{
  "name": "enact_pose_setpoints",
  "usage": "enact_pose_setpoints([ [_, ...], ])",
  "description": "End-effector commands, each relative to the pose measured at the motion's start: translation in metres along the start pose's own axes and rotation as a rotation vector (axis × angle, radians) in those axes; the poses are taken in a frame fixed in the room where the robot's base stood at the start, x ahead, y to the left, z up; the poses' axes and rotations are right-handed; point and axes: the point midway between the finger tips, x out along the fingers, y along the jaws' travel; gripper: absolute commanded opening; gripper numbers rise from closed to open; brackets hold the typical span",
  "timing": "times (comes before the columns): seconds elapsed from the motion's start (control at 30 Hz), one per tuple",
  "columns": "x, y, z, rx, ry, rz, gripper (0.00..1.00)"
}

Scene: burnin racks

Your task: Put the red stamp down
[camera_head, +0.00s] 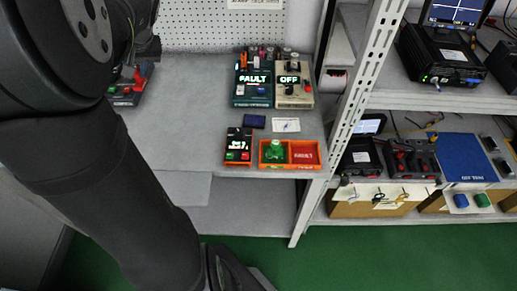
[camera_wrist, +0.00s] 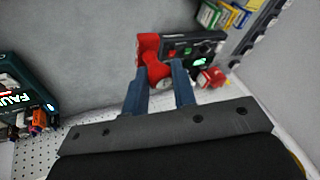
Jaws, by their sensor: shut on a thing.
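In the wrist view my gripper (camera_wrist: 160,70) has its two blue fingers closed on the red stamp (camera_wrist: 156,73), in front of a dark device. I cannot tell whether the stamp touches the device or the bench. In the head view my arm covers most of the gripper, and red parts show beside the device at the left. The orange tray (camera_head: 262,162) on the bench's front edge has two compartments. The left one holds a green stamp (camera_head: 275,151); the right one is red, reads FAULT and holds no stamp.
A dark device with red ends (camera_wrist: 192,46) stands by the stamp; it also shows in the head view (camera_head: 124,97). A FAULT unit (camera_head: 253,89) and an OFF unit (camera_head: 293,93) stand at the back. A small device (camera_head: 238,145) sits left of the tray. A rack post (camera_head: 345,115) rises at right.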

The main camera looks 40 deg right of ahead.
Motion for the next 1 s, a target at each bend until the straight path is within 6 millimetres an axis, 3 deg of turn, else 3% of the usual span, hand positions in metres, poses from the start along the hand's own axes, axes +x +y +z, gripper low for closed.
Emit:
enact_pose_setpoints([
  [0.03, -0.007, 0.024, 0.003, 0.052, 0.017, 0.021, 0.1],
  [0.1, -0.016, 0.051, 0.008, 0.115, 0.04, 0.048, 0.1],
  [0.27, -0.038, 0.112, 0.025, 0.259, 0.091, 0.107, 0.1],
  [0.5, -0.073, 0.193, 0.065, 0.474, 0.167, 0.195, 0.1],
  [0.8, -0.117, 0.274, 0.134, 0.74, 0.265, 0.304, 0.1],
  [1.0, -0.146, 0.315, 0.19, 0.917, 0.331, 0.377, 0.1],
])
